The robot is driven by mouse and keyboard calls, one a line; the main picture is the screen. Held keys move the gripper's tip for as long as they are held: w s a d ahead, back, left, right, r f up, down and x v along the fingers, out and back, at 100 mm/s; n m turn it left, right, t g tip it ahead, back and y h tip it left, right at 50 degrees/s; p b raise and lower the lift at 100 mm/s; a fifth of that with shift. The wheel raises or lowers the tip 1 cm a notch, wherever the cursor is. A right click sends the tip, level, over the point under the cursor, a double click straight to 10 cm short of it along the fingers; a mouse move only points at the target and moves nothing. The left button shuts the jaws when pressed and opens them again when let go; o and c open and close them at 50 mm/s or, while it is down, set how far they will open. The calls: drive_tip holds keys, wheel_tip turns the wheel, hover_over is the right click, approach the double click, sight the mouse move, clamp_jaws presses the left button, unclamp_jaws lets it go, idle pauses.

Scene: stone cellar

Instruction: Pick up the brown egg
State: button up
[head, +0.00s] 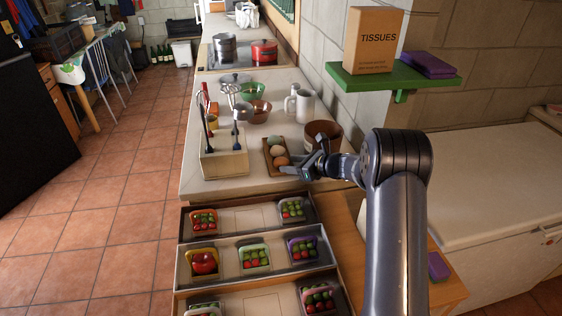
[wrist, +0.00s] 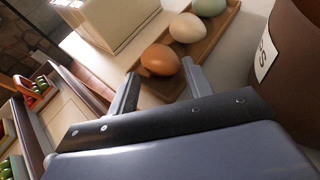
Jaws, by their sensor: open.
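The brown egg (wrist: 160,60) lies at the near end of a wooden egg tray (wrist: 213,40), beside a cream egg (wrist: 186,28) and a pale green egg (wrist: 208,6). In the head view the brown egg (head: 281,161) sits at the tray's near end, close to my gripper (head: 303,172). In the wrist view my gripper (wrist: 161,85) is open, its two fingers pointing at the brown egg, one to each side of its near edge. Nothing is between the fingers.
A brown pot (wrist: 296,65) stands close on the right of the tray. A cream utensil holder (head: 224,160) stands on its left. Open drawers (head: 250,222) with small baskets of produce lie below the counter's front edge.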

sight(285, 163)
drive_tip(key=shift+p+x, duration=0.35)
drive_tip(key=shift+x, duration=1.45)
drive_tip(key=shift+r, duration=0.1)
drive_tip(key=shift+c, duration=0.5)
drive_tip(key=c, duration=0.3)
